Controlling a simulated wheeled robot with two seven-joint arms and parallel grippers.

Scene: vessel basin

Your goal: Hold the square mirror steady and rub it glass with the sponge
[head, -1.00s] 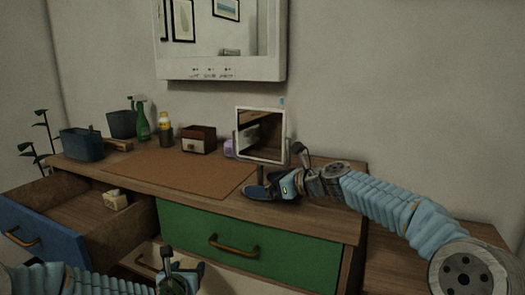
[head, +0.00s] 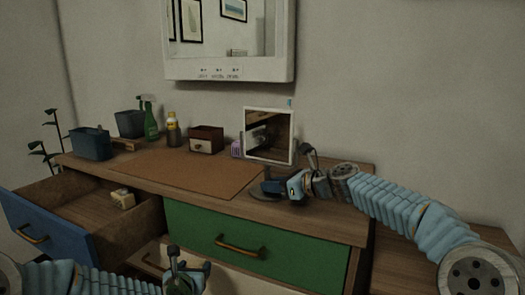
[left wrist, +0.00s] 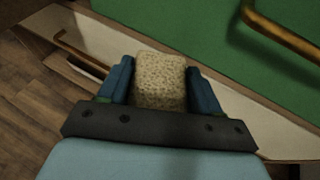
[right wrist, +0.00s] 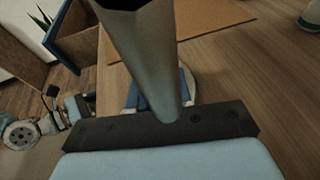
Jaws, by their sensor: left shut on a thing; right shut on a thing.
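The square mirror (head: 268,136) with a white frame stands upright on its stand at the right part of the desk. My right gripper (head: 276,187) is low at the mirror's stand, just above its round base (head: 240,196). In the right wrist view it is shut on the stand's grey stem (right wrist: 142,55), which rises between the fingers. My left gripper (head: 187,272) is in front of the desk, below the green drawer's handle and well away from the mirror. In the left wrist view it is shut on a speckled tan sponge (left wrist: 160,80). The head view does not clearly show the sponge.
A blue-fronted drawer (head: 50,228) stands open at the left with a small light block (head: 122,198) inside. A brown mat (head: 185,174) covers the desk's clear middle. Bins, a green spray bottle (head: 150,124), a yellow-capped bottle (head: 172,130) and a small box (head: 206,139) stand behind.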

